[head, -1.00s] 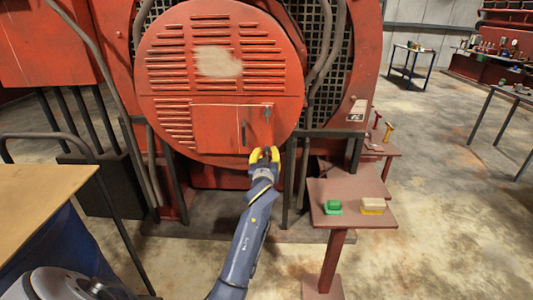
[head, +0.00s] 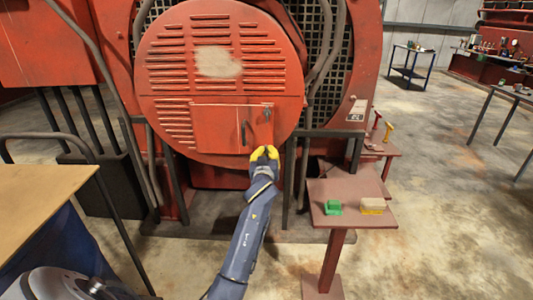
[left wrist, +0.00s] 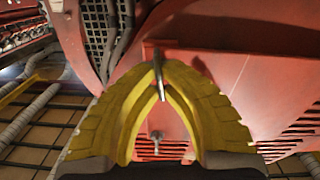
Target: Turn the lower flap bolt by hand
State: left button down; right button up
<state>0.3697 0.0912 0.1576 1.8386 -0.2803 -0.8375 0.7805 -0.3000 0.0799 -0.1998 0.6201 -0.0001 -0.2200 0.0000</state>
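The flap (head: 217,128) is a red panel low on the round red engine cover, with a dark handle (head: 243,134). The upper flap bolt (head: 267,114) shows at its right side. My left gripper (head: 265,151) is at the flap's lower right corner and hides the lower flap bolt in the head view. In the left wrist view, the yellow fingertips (left wrist: 158,72) meet on the lower flap bolt (left wrist: 158,66), a thin grey metal piece standing between them. Another small metal bolt (left wrist: 156,137) shows between the fingers, farther off. My right gripper is not in view.
A red-brown stand (head: 348,190) at the right holds a green block (head: 333,207) and a tan-and-yellow block (head: 373,206). Yellow and red knobbed pieces stand behind it. A wooden-topped table (head: 40,205) is at the left. Dark pipes run beside the cover.

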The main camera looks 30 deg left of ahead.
pick_arm(q)
jog(key=shift+m, duration=0.9)
jog(key=c, duration=1.6)
grip_release()
jog(key=v, duration=1.2)
